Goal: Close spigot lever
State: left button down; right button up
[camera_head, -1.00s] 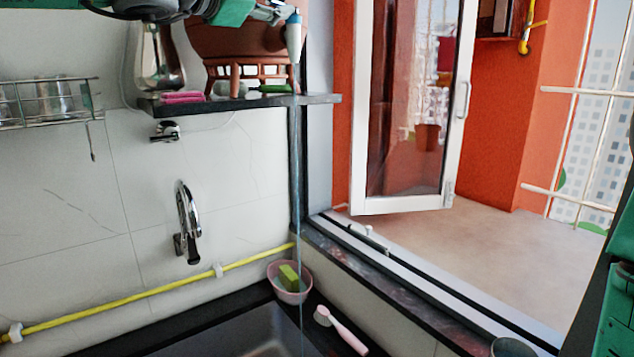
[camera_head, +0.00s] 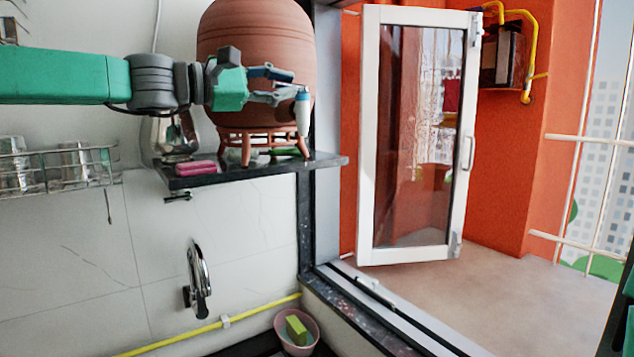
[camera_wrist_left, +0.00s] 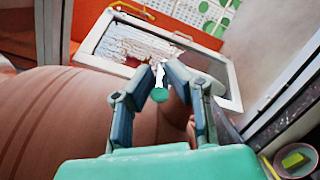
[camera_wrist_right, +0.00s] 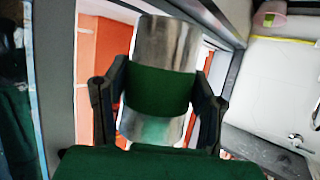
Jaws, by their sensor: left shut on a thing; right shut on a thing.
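The round clay waterpot (camera_head: 255,40) stands on its stand on a small dark shelf. Its pale spigot (camera_head: 302,118), with a bluish top, is on the pot's right side. My left gripper (camera_head: 290,87) reaches across the pot's front and is shut at the spigot's top. In the left wrist view, its fingertips (camera_wrist_left: 160,78) close around the spigot, with a green disc (camera_wrist_left: 159,95) between them. The lever is too small and covered to make out. My right gripper (camera_wrist_right: 157,92) is shut on a metal cup with a green band (camera_wrist_right: 158,40).
A pink item (camera_head: 195,168) and a metal vessel (camera_head: 172,135) are on the shelf (camera_head: 235,172). A wire rack (camera_head: 60,165) hangs at left. A tap (camera_head: 197,282) and a pink bowl with a sponge (camera_head: 296,343) are below. An open window (camera_head: 415,135) is at right.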

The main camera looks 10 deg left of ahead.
pick_arm(q)
jog(key=shift+r, duration=0.15)
jog(key=c, duration=1.6)
grip_release()
jog(key=shift+d, duration=0.15)
jog(key=v, duration=1.1)
jog(key=shift+s+a, duration=0.2)
jog(key=shift+a, duration=0.15)
jog(key=shift+w+d, duration=0.1)
jog(key=shift+d, duration=0.2)
jog(key=shift+a, duration=0.15)
